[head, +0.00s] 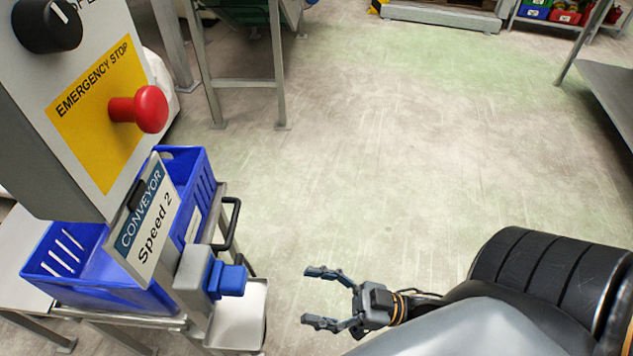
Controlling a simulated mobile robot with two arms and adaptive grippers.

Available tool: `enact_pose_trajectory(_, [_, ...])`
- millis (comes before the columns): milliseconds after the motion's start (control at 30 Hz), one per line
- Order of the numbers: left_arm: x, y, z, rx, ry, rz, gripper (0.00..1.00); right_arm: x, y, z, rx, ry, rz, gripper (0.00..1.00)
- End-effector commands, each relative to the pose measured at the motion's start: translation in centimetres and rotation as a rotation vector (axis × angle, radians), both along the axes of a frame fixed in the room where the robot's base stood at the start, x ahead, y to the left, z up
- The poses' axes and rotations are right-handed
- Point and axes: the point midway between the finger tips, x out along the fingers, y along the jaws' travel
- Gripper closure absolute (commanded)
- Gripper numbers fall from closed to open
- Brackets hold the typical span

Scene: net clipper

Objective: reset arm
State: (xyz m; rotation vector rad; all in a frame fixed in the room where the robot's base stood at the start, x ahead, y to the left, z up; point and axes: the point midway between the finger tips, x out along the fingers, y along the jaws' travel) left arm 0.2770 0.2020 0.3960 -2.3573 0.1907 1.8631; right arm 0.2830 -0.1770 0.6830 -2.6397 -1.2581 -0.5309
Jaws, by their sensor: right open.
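My right gripper (316,296) is at the bottom middle of the head view, with its arm coming in from the lower right. Its two dark fingers are spread apart and point left, with nothing between them. It hangs over bare floor, to the right of the conveyor stand, and is apart from it. My left gripper is not in view.
A control box with a red emergency stop button (146,109) and a black knob (47,24) fills the upper left. Below are a blue crate (185,170), a "CONVEYOR Speed 2" sign (145,220) and a blue connector (228,280). A dark table (612,95) stands right. The middle floor (400,150) is clear.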

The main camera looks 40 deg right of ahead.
Motion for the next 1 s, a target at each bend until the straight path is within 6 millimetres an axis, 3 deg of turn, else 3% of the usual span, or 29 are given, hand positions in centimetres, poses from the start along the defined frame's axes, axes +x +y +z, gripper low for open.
enact_pose_trajectory(333, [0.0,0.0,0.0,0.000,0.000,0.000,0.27,0.1,0.1,0.0,-0.002,0.001,-0.002,0.31])
enact_pose_trajectory(467, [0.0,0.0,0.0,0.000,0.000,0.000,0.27,1.4,0.4,-1.3,-0.045,0.039,-0.051,0.31])
enact_pose_trajectory(567, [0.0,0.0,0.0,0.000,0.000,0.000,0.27,3.9,0.7,-4.0,-0.133,0.121,-0.146,0.31])
enact_pose_trajectory(700, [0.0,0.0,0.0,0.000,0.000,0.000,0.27,7.5,0.2,-9.5,-0.300,0.309,-0.315,0.31])
enact_pose_trajectory(800, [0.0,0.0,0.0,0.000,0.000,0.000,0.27,9.1,-0.6,-13.5,-0.416,0.463,-0.418,0.31])
enact_pose_trajectory(1000, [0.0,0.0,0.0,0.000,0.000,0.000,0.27,8.8,-2.5,-21.2,-0.629,0.828,-0.562,0.31])
